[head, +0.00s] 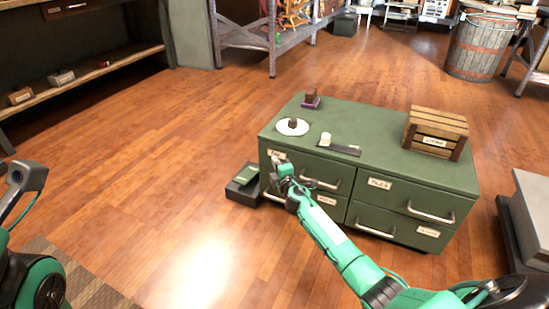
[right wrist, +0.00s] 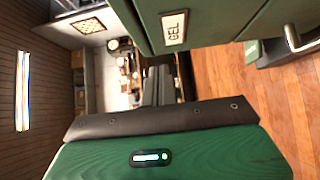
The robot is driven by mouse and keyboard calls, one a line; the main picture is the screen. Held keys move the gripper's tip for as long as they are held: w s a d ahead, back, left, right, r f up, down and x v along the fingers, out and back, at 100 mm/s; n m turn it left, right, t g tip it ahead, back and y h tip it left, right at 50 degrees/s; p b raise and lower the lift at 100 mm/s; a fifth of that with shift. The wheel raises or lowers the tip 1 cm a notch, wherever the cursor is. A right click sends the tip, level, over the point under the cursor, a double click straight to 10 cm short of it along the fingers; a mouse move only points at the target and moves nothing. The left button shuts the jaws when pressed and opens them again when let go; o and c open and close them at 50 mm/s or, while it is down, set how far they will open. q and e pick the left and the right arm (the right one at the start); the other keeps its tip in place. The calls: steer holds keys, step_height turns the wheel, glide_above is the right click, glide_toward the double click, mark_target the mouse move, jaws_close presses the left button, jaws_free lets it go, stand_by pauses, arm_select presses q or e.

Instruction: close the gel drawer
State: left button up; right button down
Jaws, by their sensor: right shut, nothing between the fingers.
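The gel drawer is in a green metal cabinet (head: 390,150); its GEL label (right wrist: 173,28) shows clearly in the right wrist view, on a green front at the top. In the head view the upper left drawer (head: 341,177), with a metal handle (head: 320,183), is partly hidden behind my gripper. It looks close to flush, but I cannot tell how far out it stands. My right gripper (head: 279,165) is shut and empty, at the left part of that drawer front; its fingers also show in the right wrist view (right wrist: 160,85). Contact cannot be made out.
On the cabinet top stand a wooden crate (head: 436,131), a white disc with a small block (head: 292,127), a purple-based block (head: 311,99) and a dark strip (head: 339,149). A dark box (head: 243,186) lies on the floor left of the cabinet.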

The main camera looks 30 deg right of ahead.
steer(key=s+a+p, duration=0.1)
steer(key=s+p, duration=0.1)
steer(key=s, duration=0.6)
steer(key=shift+a, duration=0.2)
